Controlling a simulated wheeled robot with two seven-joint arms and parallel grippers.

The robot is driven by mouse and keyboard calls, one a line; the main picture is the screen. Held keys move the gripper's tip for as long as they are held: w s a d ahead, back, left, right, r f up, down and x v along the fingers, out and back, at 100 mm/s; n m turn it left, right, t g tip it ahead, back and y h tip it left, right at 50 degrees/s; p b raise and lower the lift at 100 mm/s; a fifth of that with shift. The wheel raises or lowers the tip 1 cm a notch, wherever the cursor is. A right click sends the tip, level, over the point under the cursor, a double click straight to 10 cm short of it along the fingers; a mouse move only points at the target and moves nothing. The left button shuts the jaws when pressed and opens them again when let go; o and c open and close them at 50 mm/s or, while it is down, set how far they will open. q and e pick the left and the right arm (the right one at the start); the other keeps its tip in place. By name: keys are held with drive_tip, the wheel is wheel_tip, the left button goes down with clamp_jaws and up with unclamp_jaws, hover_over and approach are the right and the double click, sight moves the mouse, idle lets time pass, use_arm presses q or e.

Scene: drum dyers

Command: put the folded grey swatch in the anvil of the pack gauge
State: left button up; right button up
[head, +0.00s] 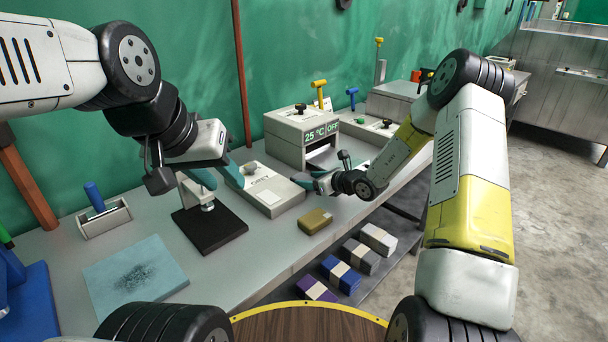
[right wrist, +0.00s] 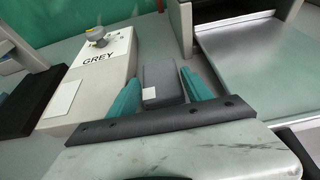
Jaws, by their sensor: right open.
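The folded grey swatch (right wrist: 162,80) has a pale label at its near end. It lies between the two teal fingers of my open right gripper (right wrist: 160,92), beside a box marked GREY. In the head view my right gripper (head: 309,179) is low over the bench, and the swatch cannot be made out there. The likely pack gauge (head: 208,222), a white stand on a black base, is on the bench to the left. My left gripper (head: 216,175) is above it, fingers apart and empty, partly hiding its top.
The GREY box (head: 270,192) stands between gauge and right gripper. A mustard folded pack (head: 315,221) lies near the bench edge. A display machine (head: 302,135) stands behind. A stained teal mat (head: 135,275) lies front left. Several folded packs (head: 341,274) lie on a lower shelf.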

sight(306, 179)
drive_tip(key=shift+x, duration=1.5)
drive_tip(key=c, duration=1.1)
drive_tip(key=shift+r, duration=0.1)
drive_tip(key=shift+r, duration=0.1)
